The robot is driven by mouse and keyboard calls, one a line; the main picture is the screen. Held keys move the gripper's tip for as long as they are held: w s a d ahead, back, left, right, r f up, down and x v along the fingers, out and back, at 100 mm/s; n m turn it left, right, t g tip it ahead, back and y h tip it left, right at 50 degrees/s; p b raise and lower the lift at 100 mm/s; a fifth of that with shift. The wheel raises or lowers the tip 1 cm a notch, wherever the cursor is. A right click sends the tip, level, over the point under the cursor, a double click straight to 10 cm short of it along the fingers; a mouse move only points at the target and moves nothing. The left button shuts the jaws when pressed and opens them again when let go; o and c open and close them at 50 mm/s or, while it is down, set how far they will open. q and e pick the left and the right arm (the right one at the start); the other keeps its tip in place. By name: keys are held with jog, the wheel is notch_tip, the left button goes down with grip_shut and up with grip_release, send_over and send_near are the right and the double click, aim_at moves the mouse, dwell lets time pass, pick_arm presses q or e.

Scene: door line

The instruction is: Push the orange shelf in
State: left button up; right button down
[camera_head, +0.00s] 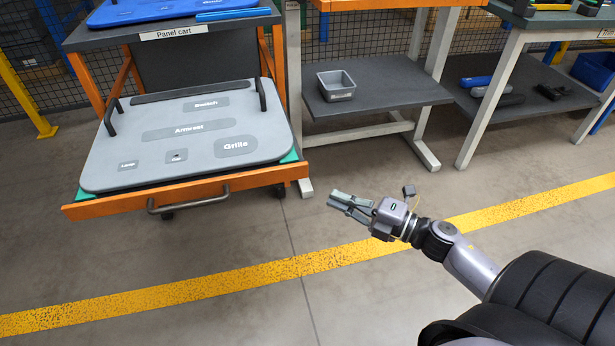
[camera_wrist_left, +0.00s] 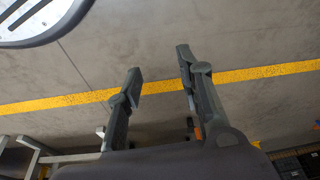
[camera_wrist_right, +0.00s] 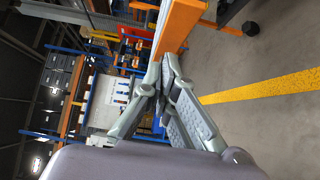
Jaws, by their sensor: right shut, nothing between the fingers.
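The orange shelf (camera_head: 228,184) is pulled out of the panel cart (camera_head: 96,42) at the left of the head view. A grey handle (camera_head: 188,203) is on its front edge. A grey panel (camera_head: 190,130) with several labelled areas lies on it. My right gripper (camera_head: 334,197) is shut and empty, to the right of the shelf's front right corner and apart from it in the head view. In the right wrist view its fingertips (camera_wrist_right: 164,62) point towards an orange bar (camera_wrist_right: 181,22). My left gripper (camera_wrist_left: 158,65) is open and empty above the floor; the head view does not show it.
A bench with a grey lower shelf (camera_head: 395,92) and a small bin (camera_head: 336,86) stands right of the cart. Another bench (camera_head: 520,90) is farther right. A yellow floor line (camera_head: 250,277) crosses the clear floor in front.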

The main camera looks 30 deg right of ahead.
pick_arm(q)
jog(key=shift+w+b+v, duration=0.15)
jog(key=shift+b+v, duration=0.1)
jog(key=shift+v, duration=0.65)
jog(key=shift+w+b+v, duration=0.15)
jog(key=shift+b+v, duration=0.05)
jog(key=shift+v, duration=0.75)
pick_arm(e)
jog(key=w+a, duration=0.2)
jog(key=w, duration=0.8)
jog(key=shift+w+a, duration=0.15)
jog(key=shift+a, duration=0.05)
